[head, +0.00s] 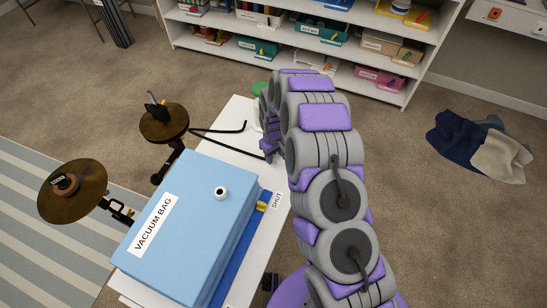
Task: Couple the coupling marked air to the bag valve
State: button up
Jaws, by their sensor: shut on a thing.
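The blue vacuum bag (180,215) lies on a white table, with its label facing up. Its round white valve (221,193) with a dark centre stands on the upper right part of the bag; nothing is on it. My gripper (269,150) is past the bag's far right corner, apart from the valve and partly hidden by my arm. A dark bent hose (222,131) lies on the table's far part, and one run of it reaches my gripper. My gripper is shut on what seems to be this hose's end. No air mark or coupling can be read.
Two brown discs (85,190) (165,122) on dark stands are left of the table. A yellow piece (262,206) and a "SHOT" label (277,200) sit right of the bag. Shelves (300,50) with bins stand behind. Cloths (480,145) lie on the floor at right.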

jog(key=shift+r+p, duration=0.3)
jog(key=shift+r, duration=0.45)
dwell(0.3)
jog(key=shift+r+p, duration=0.35)
jog(key=shift+r, duration=0.9)
